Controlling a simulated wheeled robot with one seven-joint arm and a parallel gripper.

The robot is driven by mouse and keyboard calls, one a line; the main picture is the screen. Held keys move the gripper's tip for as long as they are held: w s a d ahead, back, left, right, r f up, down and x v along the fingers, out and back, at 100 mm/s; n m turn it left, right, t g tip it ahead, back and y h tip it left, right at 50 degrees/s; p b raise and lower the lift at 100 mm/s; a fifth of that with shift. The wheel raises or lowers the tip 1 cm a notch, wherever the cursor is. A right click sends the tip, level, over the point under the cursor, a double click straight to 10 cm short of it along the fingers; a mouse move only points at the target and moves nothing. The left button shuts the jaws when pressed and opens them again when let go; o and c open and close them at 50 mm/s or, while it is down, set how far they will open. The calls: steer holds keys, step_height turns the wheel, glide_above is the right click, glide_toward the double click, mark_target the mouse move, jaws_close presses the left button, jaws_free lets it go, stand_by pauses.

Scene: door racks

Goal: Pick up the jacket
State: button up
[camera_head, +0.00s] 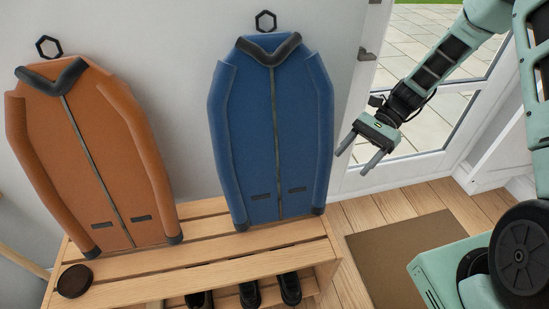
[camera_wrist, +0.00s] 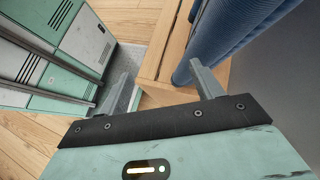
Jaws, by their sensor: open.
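Two jackets stand upright against the wall above a slatted wooden bench. The blue jacket (camera_head: 270,130) has a dark collar and a black hexagonal loop at its top. The orange jacket (camera_head: 88,150) is to its left, also with a dark collar and hexagonal loop. My gripper (camera_head: 355,156) is to the right of the blue jacket, apart from it, with its fingers open and empty. In the wrist view, my gripper (camera_wrist: 162,80) shows its two fingers spread, and part of the blue jacket (camera_wrist: 230,30) appears beyond the right finger.
The wooden bench (camera_head: 215,262) holds a round dark brown object (camera_head: 75,281) at its left end. Dark shoes (camera_head: 250,294) sit on the shelf below. A glass door (camera_head: 425,130) is behind my arm. A brown mat (camera_head: 410,255) lies on the wooden floor at right.

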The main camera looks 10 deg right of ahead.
steer(key=w+d+f+m+t+y, duration=0.3)
steer(key=w+d+f+m+y, duration=0.1)
steer(key=d+f+m+y, duration=0.15)
steer(key=m+t+y, duration=0.2)
glide_toward(303, 168)
steer(key=w+a+f, duration=0.2)
steer(key=a+f, duration=0.1)
steer(key=shift+a+r+b, duration=0.15)
steer(key=shift+a+b, duration=0.2)
steer(key=shift+a, duration=1.25)
steer(key=shift+a+r+b, duration=0.15)
steer(key=shift+a+b, duration=0.15)
steer(key=shift+a, duration=1.3)
steer(key=c, duration=1.4)
steer(key=shift+o, duration=0.2)
steer(key=shift+r, duration=0.15)
